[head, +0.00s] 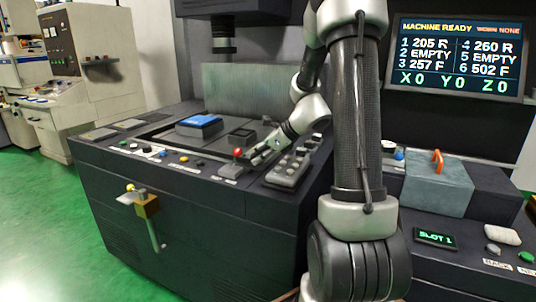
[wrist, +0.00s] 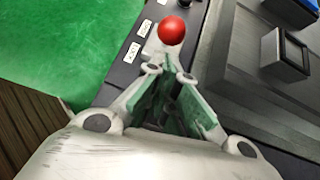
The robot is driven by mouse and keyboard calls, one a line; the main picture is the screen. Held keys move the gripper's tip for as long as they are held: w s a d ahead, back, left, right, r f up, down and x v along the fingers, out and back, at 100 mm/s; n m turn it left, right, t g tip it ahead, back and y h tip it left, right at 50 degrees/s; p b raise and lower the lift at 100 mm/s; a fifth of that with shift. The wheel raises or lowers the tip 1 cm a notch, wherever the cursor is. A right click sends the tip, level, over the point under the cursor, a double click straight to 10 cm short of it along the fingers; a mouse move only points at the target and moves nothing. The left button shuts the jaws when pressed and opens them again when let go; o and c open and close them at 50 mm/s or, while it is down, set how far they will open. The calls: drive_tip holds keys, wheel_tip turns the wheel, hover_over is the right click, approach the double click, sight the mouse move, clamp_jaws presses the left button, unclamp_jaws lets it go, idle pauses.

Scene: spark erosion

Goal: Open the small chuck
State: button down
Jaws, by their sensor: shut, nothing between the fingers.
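A lever with a red ball knob (head: 238,152) stands on the machine's dark front ledge. In the wrist view the red knob (wrist: 172,29) is just beyond my fingertips, on a pale lever base beside two small white labels. My gripper (head: 258,156) is shut and empty, just right of the knob; the wrist view shows its closed fingers (wrist: 170,72). Whether they touch the lever I cannot tell. A small dark square block (head: 240,137), possibly the small chuck, sits in the work basin behind the knob. It also shows at right in the wrist view (wrist: 288,54).
A larger blue-topped block (head: 200,122) sits left of the dark block. Several small knobs line the ledge left of the lever. A raised control box (head: 288,170) stands close right of my gripper. A brass padlock-like fitting (head: 147,205) hangs on the front panel. A screen (head: 459,57) reads MACHINE READY.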

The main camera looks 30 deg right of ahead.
drive_tip(key=shift+w+a, duration=0.3)
drive_tip(key=shift+w, duration=0.15)
drive_tip(key=shift+a+r, duration=0.1)
drive_tip(key=shift+r, duration=0.05)
drive_tip(key=shift+w+r, duration=0.2)
drive_tip(key=shift+w+a+r+g+h, duration=0.1)
drive_tip(key=shift+a+r+g+h, duration=0.05)
drive_tip(key=shift+g+h, duration=0.25)
drive_tip(key=w+a+r+g+h, duration=0.2)
drive_tip(key=w+g, duration=0.1)
drive_tip(key=shift+r, duration=0.1)
drive_tip(key=shift+w+a+r+g+h, duration=0.15)
drive_tip(key=shift+w+a+g+h, duration=0.25)
drive_tip(key=shift+w+g, duration=0.2)
drive_tip(key=shift+w+a+r+g+h, duration=0.15)
drive_tip(key=shift+w+a+g+h, duration=0.25)
drive_tip(key=shift+w, duration=0.3)
drive_tip(key=shift+w+a+r+g+h, duration=0.15)
drive_tip(key=shift+w+a+g+h, duration=0.15)
drive_tip(key=shift+w+a+g, duration=0.25)
